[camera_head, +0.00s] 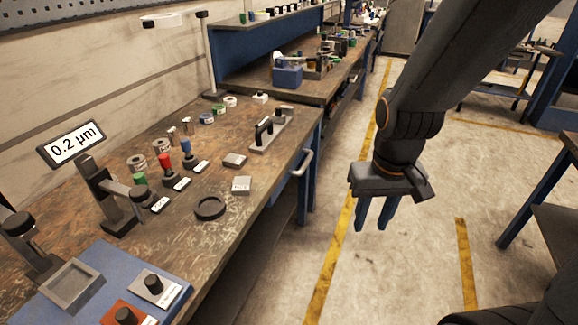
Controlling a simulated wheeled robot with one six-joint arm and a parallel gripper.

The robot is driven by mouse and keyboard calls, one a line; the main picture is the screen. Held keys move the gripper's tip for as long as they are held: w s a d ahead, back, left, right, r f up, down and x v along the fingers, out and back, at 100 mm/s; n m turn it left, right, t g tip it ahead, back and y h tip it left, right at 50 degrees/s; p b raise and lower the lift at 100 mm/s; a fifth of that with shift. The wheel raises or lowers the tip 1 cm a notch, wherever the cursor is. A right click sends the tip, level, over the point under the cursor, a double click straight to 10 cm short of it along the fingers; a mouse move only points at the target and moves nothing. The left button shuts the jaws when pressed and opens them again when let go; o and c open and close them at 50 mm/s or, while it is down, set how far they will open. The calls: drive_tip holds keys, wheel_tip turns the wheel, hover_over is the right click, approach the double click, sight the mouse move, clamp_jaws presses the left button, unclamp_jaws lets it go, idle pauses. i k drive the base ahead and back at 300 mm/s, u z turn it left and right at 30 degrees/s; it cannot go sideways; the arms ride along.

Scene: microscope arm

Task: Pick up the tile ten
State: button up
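A light grey square tile (241,185) with small dark marking on top lies flat near the front edge of the wooden workbench. The marking is too small to read for sure, so I cannot confirm it is the tile ten.
A black ring (210,208) lies beside the light tile. A grey block with a black handle (268,134) stands behind. Red, green and blue-topped plungers (165,165) stand left. A blue base plate (110,285) fills the near bench. A drawer handle (302,163) juts from the bench's front.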

sight(237, 161)
drive_tip(key=z, duration=0.55)
drive_tip(key=k, duration=0.75)
drive_tip(key=z, duration=0.6)
drive_tip(key=i, duration=1.45)
drive_tip(key=u, duration=0.75)
drive_tip(key=i, duration=0.95)
drive_tip(key=u, duration=1.6)
drive_tip(key=i, duration=0.5)
drive_tip(key=u, duration=0.45)
